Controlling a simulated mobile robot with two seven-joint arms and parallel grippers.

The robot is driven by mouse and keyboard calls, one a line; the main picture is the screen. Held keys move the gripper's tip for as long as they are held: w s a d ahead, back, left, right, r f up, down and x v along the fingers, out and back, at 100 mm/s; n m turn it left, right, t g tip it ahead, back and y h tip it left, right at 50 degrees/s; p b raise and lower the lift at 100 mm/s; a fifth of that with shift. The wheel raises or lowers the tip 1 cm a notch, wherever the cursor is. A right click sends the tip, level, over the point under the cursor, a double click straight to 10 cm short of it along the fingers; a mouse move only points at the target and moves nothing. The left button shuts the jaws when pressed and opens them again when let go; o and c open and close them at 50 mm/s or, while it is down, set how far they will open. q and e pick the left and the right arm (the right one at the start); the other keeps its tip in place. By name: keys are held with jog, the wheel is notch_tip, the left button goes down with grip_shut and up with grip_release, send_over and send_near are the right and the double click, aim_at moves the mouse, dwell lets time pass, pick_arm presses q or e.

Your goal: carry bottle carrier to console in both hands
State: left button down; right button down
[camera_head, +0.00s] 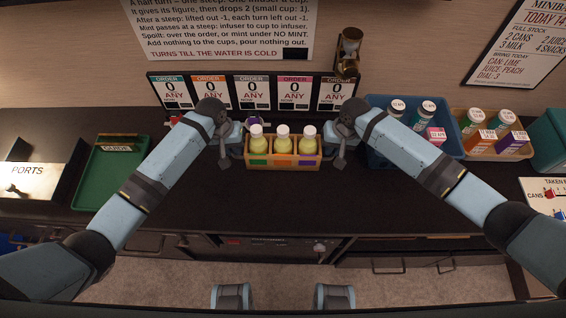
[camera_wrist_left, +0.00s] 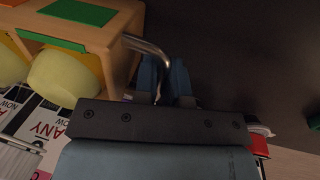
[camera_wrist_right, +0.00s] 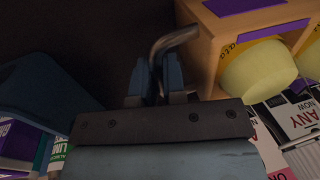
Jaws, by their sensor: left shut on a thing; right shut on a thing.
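The bottle carrier (camera_head: 283,166) is a small wooden box with green, orange and purple patches on its front. Three pale yellow bottles (camera_head: 283,147) with white caps stand upright in it. It is on or just above the dark counter; I cannot tell which. My left gripper (camera_head: 232,150) is shut on the metal handle at its left end, seen in the left wrist view (camera_wrist_left: 150,50). My right gripper (camera_head: 337,150) is shut on the handle at its right end, seen in the right wrist view (camera_wrist_right: 172,42). Which surface is the console is not clear.
A green tray (camera_head: 97,181) and a box marked PORTS (camera_head: 30,172) are at the left. A blue crate (camera_head: 385,157) of cans and a tan crate (camera_head: 512,154) are at the right. Order cards (camera_head: 252,90) stand behind. The counter's front middle (camera_head: 280,200) is clear.

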pick_arm(q)
jog(key=shift+a+f+b, duration=0.1)
jog(key=shift+f+b, duration=0.4)
jog(key=shift+f, duration=0.15)
pick_arm(e)
jog(key=shift+d+f, duration=0.15)
jog(key=shift+f, duration=0.5)
pick_arm(q)
jog(key=c, duration=1.2)
grip_release()
jog(key=shift+r, duration=0.2)
pick_arm(e)
jog(key=c, duration=1.2)
grip_release()
jog(key=shift+r, duration=0.15)
